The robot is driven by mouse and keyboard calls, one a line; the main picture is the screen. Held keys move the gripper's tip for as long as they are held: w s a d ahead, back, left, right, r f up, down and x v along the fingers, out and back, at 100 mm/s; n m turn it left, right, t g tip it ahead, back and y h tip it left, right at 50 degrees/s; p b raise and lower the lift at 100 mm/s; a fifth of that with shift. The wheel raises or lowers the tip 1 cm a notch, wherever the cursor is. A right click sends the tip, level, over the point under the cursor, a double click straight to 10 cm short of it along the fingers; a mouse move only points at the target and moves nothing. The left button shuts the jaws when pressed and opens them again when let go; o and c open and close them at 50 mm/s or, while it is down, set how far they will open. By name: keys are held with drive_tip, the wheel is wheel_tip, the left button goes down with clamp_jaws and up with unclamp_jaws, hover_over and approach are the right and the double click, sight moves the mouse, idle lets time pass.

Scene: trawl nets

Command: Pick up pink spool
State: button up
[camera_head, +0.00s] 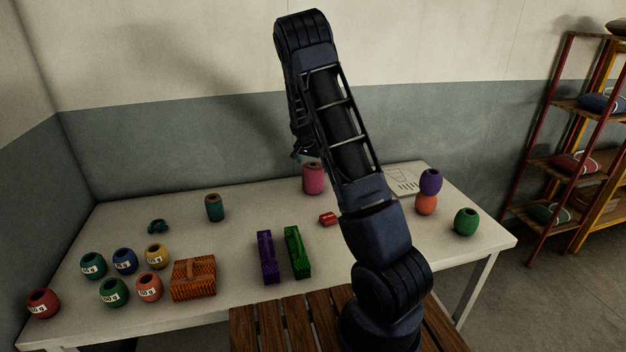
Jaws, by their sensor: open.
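The pink spool (313,180) stands upright near the back of the white table, around its middle. My gripper (299,153) is just above and slightly left of the spool's top, partly hidden behind my own arm. Its fingers look small and dark here; they are open and hold nothing that I can see. I cannot tell how far the fingertips are from the spool.
A teal spool (214,208) stands left of the pink one. A small red object (327,219) lies in front.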

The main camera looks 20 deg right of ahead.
sight(312, 165)
drive_tip(key=shift+x, duration=2.95)
drive_tip(key=shift+s, duration=0.1)
drive_tip(key=shift+c, duration=0.4)
drive_tip(key=c, duration=1.1)
